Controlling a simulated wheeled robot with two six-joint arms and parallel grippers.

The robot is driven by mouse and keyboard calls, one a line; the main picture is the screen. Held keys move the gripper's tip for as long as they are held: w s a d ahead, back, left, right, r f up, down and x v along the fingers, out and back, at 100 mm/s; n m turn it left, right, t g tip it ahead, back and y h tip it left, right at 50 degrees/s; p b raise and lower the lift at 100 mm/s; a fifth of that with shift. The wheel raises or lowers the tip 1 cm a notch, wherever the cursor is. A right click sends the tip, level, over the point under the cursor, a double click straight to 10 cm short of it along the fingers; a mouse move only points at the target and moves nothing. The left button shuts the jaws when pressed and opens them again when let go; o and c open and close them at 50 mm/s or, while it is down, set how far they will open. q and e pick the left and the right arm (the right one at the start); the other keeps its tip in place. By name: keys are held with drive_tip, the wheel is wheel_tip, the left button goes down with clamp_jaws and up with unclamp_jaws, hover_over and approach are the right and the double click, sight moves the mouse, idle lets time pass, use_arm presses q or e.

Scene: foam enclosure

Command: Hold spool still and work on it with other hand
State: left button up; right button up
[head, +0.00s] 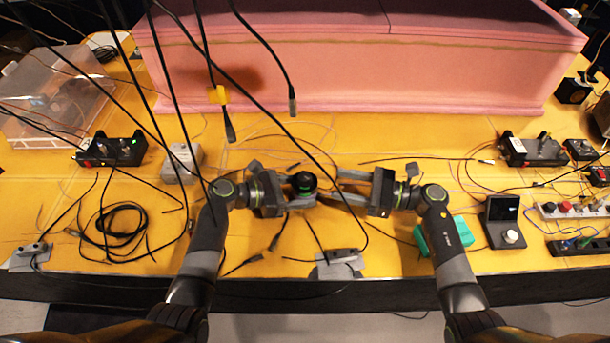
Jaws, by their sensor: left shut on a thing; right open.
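My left gripper (298,190) comes in from the left and is shut on the spool's side. My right gripper (341,186) is on the right of the spool, with its fingers apart and pointing at it. Its fingertips are close to the spool; I cannot tell whether they touch. The spool's lower part is partly hidden by the fingers.
Black cables hang in front of the pink foam wall (350,65). Black devices (112,150) and a small display box (502,222) stand on the table. A grey block (182,163) sits left of my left gripper.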

sight(305, 176)
drive_tip(key=x, duration=1)
drive_tip(key=c, duration=0.9)
drive_tip(key=shift+t, duration=0.3)
drive_tip(key=shift+c, duration=0.2)
